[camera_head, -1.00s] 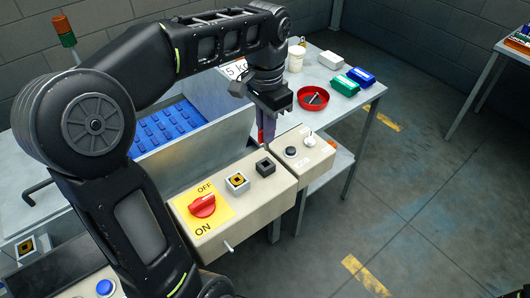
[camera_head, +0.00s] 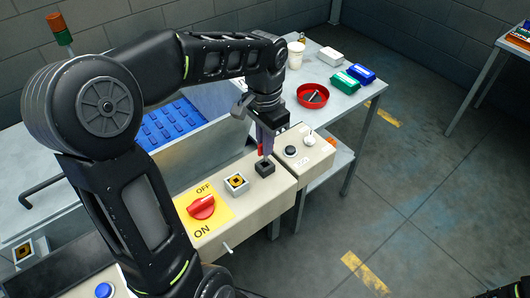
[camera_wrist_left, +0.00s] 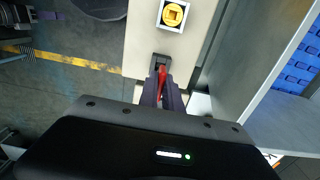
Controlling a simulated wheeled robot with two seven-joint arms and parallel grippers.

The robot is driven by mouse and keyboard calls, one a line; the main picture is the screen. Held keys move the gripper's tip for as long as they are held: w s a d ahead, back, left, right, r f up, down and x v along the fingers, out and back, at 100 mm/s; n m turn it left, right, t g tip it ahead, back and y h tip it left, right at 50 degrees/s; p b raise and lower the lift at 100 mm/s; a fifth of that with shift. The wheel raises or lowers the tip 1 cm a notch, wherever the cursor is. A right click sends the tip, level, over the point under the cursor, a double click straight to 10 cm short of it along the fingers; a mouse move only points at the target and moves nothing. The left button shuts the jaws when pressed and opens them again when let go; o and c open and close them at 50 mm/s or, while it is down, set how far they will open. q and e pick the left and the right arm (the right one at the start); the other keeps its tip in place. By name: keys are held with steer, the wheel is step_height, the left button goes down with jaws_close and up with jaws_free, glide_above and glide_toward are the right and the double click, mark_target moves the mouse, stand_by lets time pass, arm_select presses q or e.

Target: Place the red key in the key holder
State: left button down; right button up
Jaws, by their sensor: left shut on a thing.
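The red key (camera_head: 260,149) is between the fingers of my left gripper (camera_head: 264,152). It also shows in the left wrist view (camera_wrist_left: 161,82), where the fingers are shut on it. The key holder looks like a small black square block (camera_head: 264,168) on top of the beige control box. The key is just above or at the holder. I cannot tell whether its tip has entered the holder. In the left wrist view the holder (camera_wrist_left: 160,59) lies just beyond the fingertips and is partly covered by the key.
On the beige control box (camera_head: 235,215) are a red rotary switch (camera_head: 201,207) and a square socket with a yellow centre (camera_head: 236,182). A smaller box with a black knob (camera_head: 290,151) adjoins it. A red dish (camera_head: 313,96) stands on the table behind.

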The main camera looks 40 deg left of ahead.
arm_select(q)
steer(key=shift+f, duration=1.85)
steer(key=shift+f, duration=0.15)
steer(key=c, duration=1.5)
jaws_free()
steer(key=shift+c, duration=0.2)
step_height(320, 180, up, 12)
steer(key=shift+r, duration=0.2)
